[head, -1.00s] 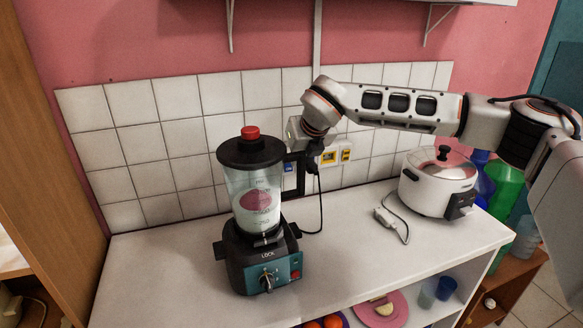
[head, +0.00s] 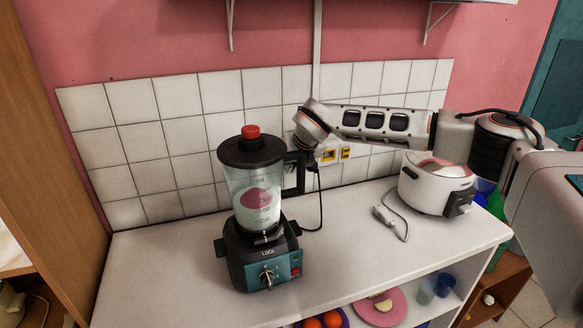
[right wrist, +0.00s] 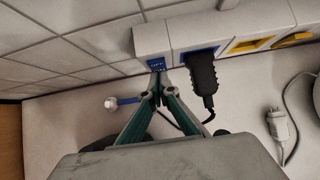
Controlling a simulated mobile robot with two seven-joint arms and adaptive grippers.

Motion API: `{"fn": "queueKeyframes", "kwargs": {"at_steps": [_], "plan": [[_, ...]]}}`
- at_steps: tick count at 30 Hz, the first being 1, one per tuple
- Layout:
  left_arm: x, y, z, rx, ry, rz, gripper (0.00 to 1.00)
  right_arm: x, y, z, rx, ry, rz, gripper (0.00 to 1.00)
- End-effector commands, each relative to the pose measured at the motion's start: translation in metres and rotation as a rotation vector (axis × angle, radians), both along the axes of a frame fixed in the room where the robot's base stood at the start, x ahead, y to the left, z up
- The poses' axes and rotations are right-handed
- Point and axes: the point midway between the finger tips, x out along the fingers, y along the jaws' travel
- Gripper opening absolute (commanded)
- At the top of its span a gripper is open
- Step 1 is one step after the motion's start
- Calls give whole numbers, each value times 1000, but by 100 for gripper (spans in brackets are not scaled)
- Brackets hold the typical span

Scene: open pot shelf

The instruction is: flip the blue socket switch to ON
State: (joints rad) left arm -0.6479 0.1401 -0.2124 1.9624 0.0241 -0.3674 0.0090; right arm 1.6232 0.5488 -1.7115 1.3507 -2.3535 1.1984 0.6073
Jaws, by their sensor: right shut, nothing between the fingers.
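The blue switch (right wrist: 156,64) sits on the left end of the white wall socket strip (right wrist: 152,40) in the right wrist view. The blue socket (right wrist: 196,52) is just right of it, with a black plug (right wrist: 202,76) in it. My right gripper (right wrist: 156,76) is shut and empty, its fingertips at the switch's lower edge. I cannot tell whether they touch it, nor which way the switch is set. In the head view my wrist and the blender hide the switch and fingertips. My left gripper is not in view.
A blender (head: 257,210) with a black handle stands close below the sockets. Yellow sockets (head: 328,155) are on the right of the strip. A white cooker (head: 436,186) and its loose plug (head: 386,216) lie further right. The counter's (head: 340,245) middle is clear.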

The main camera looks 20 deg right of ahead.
Motion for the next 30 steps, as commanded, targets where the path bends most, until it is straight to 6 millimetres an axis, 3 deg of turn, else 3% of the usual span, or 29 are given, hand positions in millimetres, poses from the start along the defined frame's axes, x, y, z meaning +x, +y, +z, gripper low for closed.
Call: {"fn": "queueKeyframes", "kwargs": {"at_steps": [4,30], "plan": [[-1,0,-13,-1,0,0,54,5,1,-6,1,0,1,0],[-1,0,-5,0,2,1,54,5,0,16,0,-4,1,0]]}}
